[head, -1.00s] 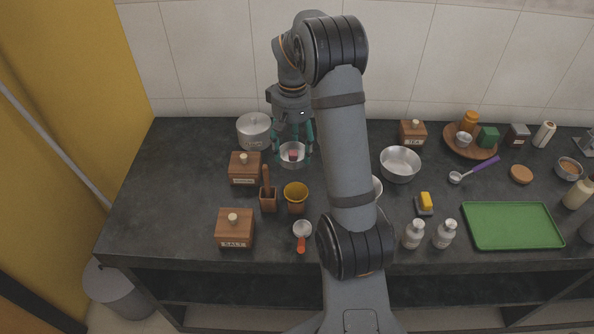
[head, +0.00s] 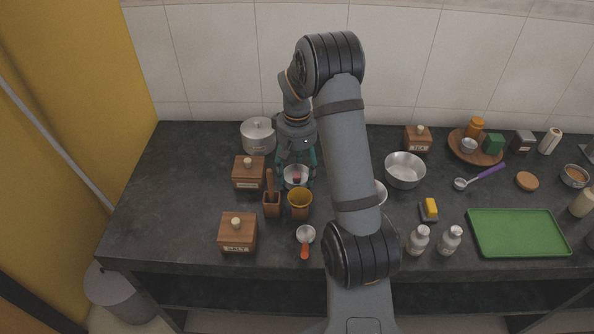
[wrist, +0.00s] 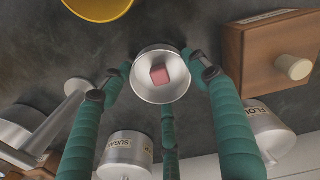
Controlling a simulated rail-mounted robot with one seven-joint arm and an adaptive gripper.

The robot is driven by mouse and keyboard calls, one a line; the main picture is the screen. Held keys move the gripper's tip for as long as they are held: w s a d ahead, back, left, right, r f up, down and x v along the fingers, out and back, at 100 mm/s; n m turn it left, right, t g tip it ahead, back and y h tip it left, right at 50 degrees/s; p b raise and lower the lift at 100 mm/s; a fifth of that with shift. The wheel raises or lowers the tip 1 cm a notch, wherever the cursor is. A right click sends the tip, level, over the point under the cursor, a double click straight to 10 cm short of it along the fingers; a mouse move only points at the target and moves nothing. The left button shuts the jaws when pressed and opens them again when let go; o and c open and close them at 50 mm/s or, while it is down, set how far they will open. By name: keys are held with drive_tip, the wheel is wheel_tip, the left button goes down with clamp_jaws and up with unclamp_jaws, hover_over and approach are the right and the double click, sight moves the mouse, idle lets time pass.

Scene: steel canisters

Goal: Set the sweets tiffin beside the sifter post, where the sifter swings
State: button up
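The sweets tiffin (head: 296,184) is a small round steel bowl with a pink block in it. It also shows in the wrist view (wrist: 148,93), upright between teal fingers. My gripper (head: 296,172) is closed around the bowl's sides and carries it; I cannot tell how high it is above the counter. In the wrist view a grey metal post with a round cap (wrist: 77,87) stands to the left of the bowl, apart from it. It may be the sifter post. I cannot make it out in the head view, where my arm hides part of the counter.
Steel canisters (wrist: 126,150) stand behind. Farther right are a steel bowl (head: 405,172) and green tray (head: 519,232).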

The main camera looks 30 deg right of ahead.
drive_tip(key=o, duration=0.4)
drive_tip(key=shift+c, duration=0.2)
wheel_tip(320, 180, up, 12)
drive_tip(key=p, duration=0.1)
drive_tip(key=shift+r, duration=0.2)
idle(0.3)
